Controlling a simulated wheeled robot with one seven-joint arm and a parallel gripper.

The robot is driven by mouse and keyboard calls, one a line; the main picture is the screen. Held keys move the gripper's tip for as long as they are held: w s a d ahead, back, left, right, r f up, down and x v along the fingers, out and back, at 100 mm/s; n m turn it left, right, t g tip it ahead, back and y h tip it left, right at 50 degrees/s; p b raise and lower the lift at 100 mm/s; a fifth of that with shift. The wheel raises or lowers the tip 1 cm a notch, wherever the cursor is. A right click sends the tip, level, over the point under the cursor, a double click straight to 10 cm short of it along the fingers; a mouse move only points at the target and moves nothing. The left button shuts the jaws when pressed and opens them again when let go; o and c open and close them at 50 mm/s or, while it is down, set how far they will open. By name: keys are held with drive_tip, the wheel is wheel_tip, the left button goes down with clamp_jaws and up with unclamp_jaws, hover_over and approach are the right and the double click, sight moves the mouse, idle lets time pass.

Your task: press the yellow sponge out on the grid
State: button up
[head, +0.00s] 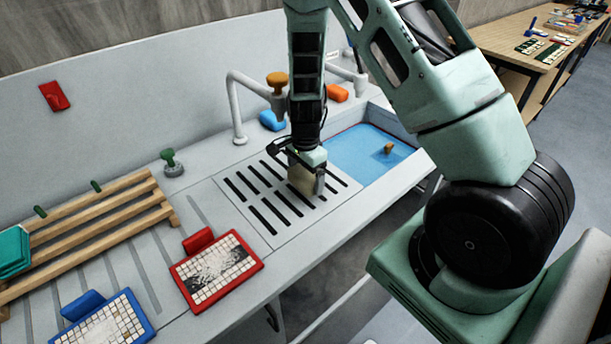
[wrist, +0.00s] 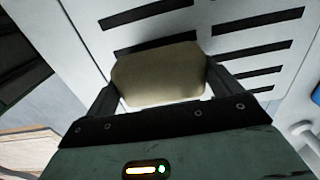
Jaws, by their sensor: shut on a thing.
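The yellow sponge, a dull tan-yellow block, is between the fingers of my gripper (head: 309,184) in the head view (head: 301,183). In the wrist view the sponge (wrist: 158,74) fills the gap between both fingers of my gripper (wrist: 160,88). My gripper is shut on it. The grid (head: 263,202), a pale plate with dark slots, lies right below the sponge; it also shows in the wrist view (wrist: 200,32). I cannot tell whether the sponge touches the grid.
A blue water basin (head: 355,150) lies right of the grid, with a small brown thing (head: 389,148) in it. A red-framed mosaic panel (head: 216,270) and a blue-framed one (head: 110,322) lie at the front left. A wooden rack (head: 95,222) and a grey tap (head: 236,105) stand behind.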

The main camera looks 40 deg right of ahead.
drive_tip(key=shift+r+p, duration=1.65)
drive_tip(key=shift+r, duration=0.6)
